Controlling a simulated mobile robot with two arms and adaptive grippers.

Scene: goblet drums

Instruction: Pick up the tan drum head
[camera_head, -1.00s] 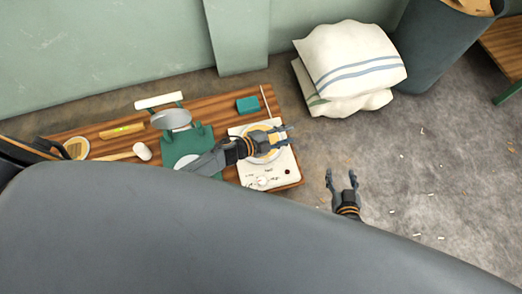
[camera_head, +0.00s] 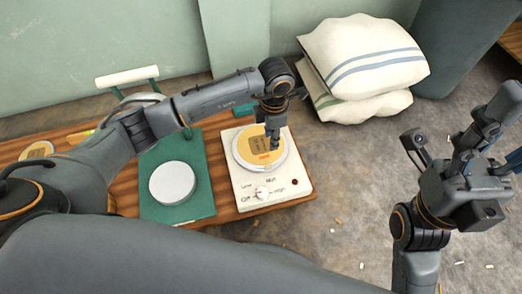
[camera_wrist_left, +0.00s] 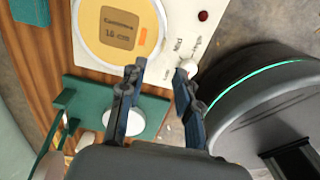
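A tan disc (camera_head: 250,150) with a brown label lies in a pale round rim on the white machine (camera_head: 243,188). In the left wrist view the tan disc (camera_wrist_left: 90,14) shows large, its label reading roughly "Customer 18 cm". Another tan round piece (camera_head: 37,150) lies at the far left of the bench; I cannot tell which is the drum head. My left gripper (camera_head: 274,143) points down over the right part of the labelled disc. In the left wrist view its fingers (camera_wrist_left: 160,68) are apart and empty. My right gripper (camera_head: 502,130) is open and empty over the floor.
A white roller (camera_head: 126,77) is behind. Folded striped sacks (camera_head: 365,60) and a dark bin (camera_head: 465,45) stand behind right.

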